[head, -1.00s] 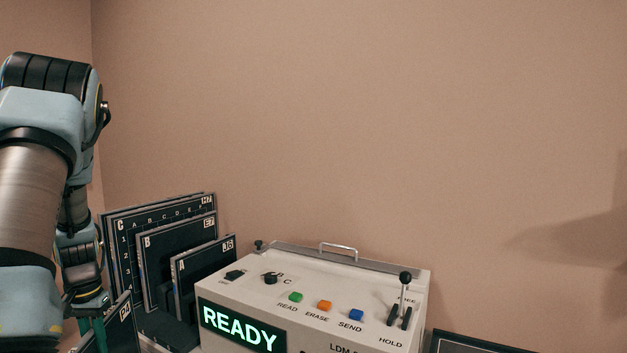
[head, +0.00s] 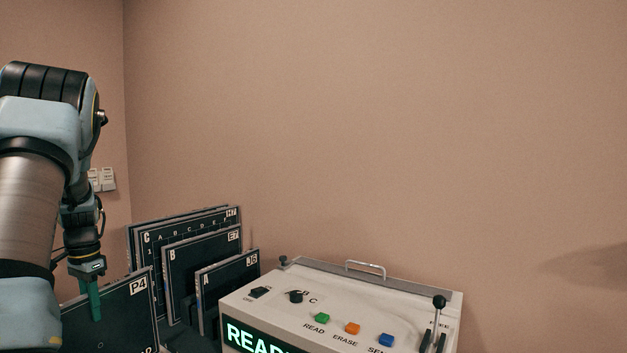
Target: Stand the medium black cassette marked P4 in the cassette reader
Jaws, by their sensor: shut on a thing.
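The black cassette marked P4 (head: 125,322) hangs upright at the lower left in the head view, its label at its top right corner. My gripper (head: 94,300) points down and is shut on the top edge of this cassette; a green finger shows against its face. The cassette's lower part is cut off by the frame, so I cannot tell what is under it. The cassette reader (head: 375,287) is a pale box to the right, with a lit green READY display (head: 255,343) partly cut off. Its slot is not clearly visible.
The reader's top has coloured buttons (head: 352,328), a handle (head: 366,269) and a lever (head: 438,308). Wall switches (head: 102,180) are at the left.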

